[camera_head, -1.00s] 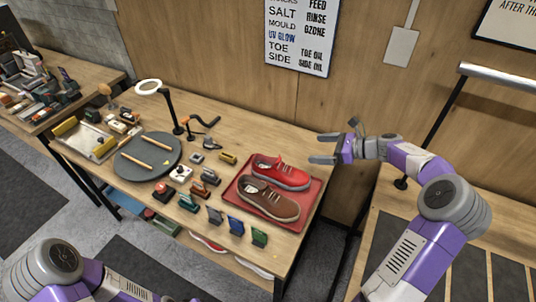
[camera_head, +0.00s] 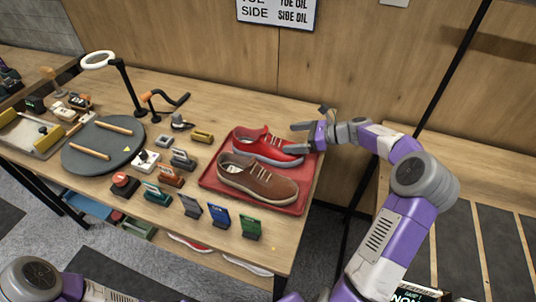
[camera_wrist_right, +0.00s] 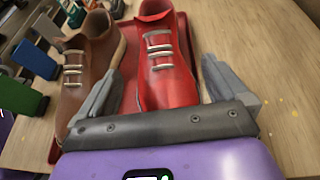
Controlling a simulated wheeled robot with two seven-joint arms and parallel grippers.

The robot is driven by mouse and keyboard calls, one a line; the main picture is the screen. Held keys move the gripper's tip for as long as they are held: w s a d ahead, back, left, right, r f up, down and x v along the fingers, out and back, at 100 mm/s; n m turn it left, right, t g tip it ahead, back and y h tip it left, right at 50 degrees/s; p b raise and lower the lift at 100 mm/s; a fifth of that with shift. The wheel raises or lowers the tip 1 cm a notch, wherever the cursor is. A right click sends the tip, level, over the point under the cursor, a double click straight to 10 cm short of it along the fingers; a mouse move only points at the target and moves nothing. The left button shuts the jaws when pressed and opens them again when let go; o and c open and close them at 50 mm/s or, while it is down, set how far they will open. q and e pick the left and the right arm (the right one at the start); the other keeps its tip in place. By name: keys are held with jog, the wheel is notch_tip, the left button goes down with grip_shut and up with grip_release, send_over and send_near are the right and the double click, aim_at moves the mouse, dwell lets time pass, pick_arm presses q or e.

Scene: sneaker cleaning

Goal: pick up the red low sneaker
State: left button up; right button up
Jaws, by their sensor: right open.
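The red low sneaker (camera_head: 262,147) lies on the red tray (camera_head: 222,189) on the table, behind the brown sneaker (camera_head: 258,178). My right gripper (camera_head: 297,139) is open at the right end of the red sneaker. In the right wrist view, the red sneaker (camera_wrist_right: 168,65) points toward the open right gripper (camera_wrist_right: 160,90), with one finger on each side of its toe. The left finger is between the red sneaker and the brown sneaker (camera_wrist_right: 90,55). I cannot tell whether the fingers touch the shoe. My left gripper is not in view; only part of my left arm shows at the lower left.
Coloured blocks, including a blue one (camera_head: 219,214) and a green one (camera_head: 250,227), stand at the table's front edge. A dark round mat (camera_head: 70,158) with two wooden sticks and a ring lamp (camera_head: 98,60) are to the left. A wooden wall is behind.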

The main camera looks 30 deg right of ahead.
aim_at(275, 139)
jog(key=b+x, duration=0.1)
jog(key=x, duration=0.6)
jog(key=shift+w+a, duration=0.15)
jog(key=c, duration=1.2)
